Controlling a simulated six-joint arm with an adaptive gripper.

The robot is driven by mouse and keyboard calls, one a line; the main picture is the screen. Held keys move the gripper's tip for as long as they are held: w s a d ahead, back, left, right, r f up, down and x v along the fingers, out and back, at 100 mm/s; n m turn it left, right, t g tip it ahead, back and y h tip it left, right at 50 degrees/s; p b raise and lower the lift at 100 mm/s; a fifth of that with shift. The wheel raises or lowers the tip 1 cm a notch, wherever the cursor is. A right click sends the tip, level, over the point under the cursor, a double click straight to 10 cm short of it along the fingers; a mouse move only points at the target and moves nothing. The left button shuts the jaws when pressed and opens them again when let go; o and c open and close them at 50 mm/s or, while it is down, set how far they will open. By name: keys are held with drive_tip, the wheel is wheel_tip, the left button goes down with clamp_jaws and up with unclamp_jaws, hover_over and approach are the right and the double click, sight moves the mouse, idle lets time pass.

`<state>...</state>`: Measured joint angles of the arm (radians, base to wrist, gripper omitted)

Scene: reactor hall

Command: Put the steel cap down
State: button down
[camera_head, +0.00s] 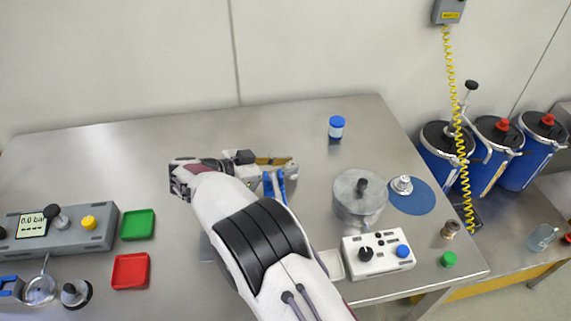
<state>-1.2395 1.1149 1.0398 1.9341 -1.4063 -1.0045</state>
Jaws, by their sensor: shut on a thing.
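My white arm reaches up from the bottom edge and hides part of the table.
A blue-handled tool (274,185) shows below the gripper. To the right are a steel pot (359,207), a blue disc (419,200) bearing a metal fitting (402,185), and a white control box (377,266). A blue-capped jar (336,128) stands behind. The back left is clear.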

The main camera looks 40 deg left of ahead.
drive_tip(key=c, duration=1.9)
unclamp_jaws()
drive_tip(key=shift+s+a+r, duration=0.1)
drive_tip(key=shift+s+r, duration=0.05)
drive_tip(key=v, duration=1.1)
drive_tip(key=shift+s+a+r, duration=0.1)
drive_tip(key=shift+s+a, duration=0.05)
drive_tip(key=shift+s, duration=0.1)
